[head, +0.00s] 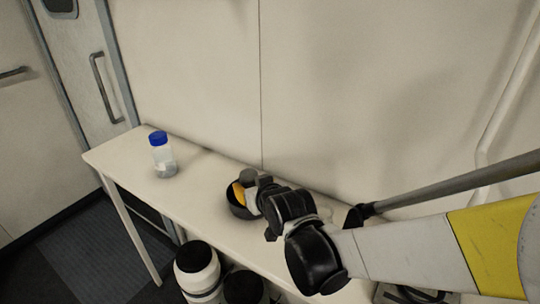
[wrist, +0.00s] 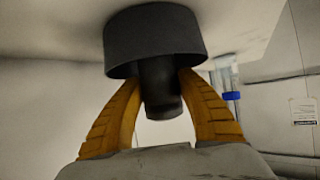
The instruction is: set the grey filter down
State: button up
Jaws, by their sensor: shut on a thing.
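The grey filter is a dark, wide cylinder with a narrower neck. In the head view the filter (head: 238,211) is over the white table (head: 205,196), near its middle. In the wrist view, which appears upside down, the filter's wide part (wrist: 155,38) faces the pale tabletop and its neck (wrist: 160,85) points away from it. My gripper (wrist: 158,78) has its yellow fingers shut on the neck, one on each side. The gripper also shows in the head view (head: 246,192). The filter is close to the tabletop; I cannot tell whether it touches.
A clear bottle with a blue cap (head: 162,155) stands on the table's left part. Free tabletop lies between it and the filter. The wall (head: 330,90) runs along the back edge. Dark-lidded white containers (head: 197,270) stand below the table's front.

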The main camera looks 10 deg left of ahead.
jog(key=shift+f, duration=0.2)
jog(key=o, duration=1.2)
jog(key=shift+r, duration=0.15)
jog(key=shift+s+d+r, duration=0.1)
jog(key=shift+r, duration=0.1)
jog(key=p+v, duration=0.4)
jog(key=v, duration=0.7)
jog(key=shift+s+d, duration=0.15)
jog(key=shift+s, duration=0.1)
